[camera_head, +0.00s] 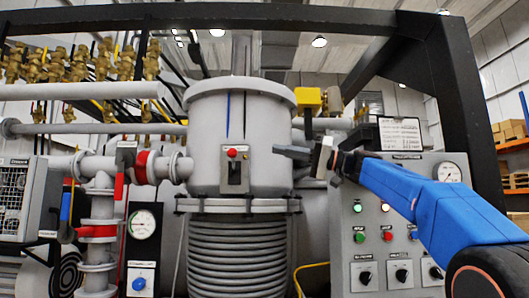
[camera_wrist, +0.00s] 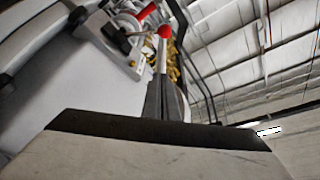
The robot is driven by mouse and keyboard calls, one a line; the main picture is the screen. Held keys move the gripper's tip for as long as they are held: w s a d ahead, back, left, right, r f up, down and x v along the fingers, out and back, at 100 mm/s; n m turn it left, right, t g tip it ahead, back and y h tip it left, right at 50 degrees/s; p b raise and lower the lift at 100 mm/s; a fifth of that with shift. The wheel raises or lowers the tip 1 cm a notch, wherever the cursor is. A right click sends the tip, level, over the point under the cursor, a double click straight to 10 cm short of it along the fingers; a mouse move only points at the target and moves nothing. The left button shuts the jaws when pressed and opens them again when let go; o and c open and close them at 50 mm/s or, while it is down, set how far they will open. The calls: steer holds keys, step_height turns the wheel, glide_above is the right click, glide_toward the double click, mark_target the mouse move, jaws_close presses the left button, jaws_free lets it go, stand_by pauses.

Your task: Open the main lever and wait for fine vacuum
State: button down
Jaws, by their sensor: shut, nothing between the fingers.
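A lever with a red knob (camera_head: 232,153) is on a dark plate at the front of the grey furnace chamber (camera_head: 205,140). In the wrist view a red ball knob (camera_wrist: 165,31) on a pale rod shows just beyond my fingertips; it looks like the same lever. My gripper (camera_head: 278,150) is shut and empty, pointing left, to the right of the knob and at about its height. In the wrist view the dark fingers (camera_wrist: 165,98) are together and overlap the lower rod in the picture. I cannot tell whether they touch it.
A control panel (camera_head: 395,170) with buttons and switches stands at the right beneath my arm. White pipes with red valve parts (camera_head: 97,231) and a gauge (camera_head: 143,224) are at the left. Brass valves (camera_head: 80,62) line the top left. A black frame (camera_head: 465,110) rises at the right.

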mark_target(233, 159)
steer(key=a, duration=1.1)
steer(key=shift+f, duration=0.2)
steer(key=shift+f, duration=0.1)
stand_by(0.5)
step_height(233, 159, down, 7)
steer(key=s+n+g+y, duration=0.1)
steer(key=n+g, duration=0.4)
steer(key=n, duration=0.7)
steer(key=shift+s+n+y, duration=0.4)
steer(key=shift+s, duration=0.05)
steer(key=shift+f, duration=0.1)
step_height(233, 159, up, 10)
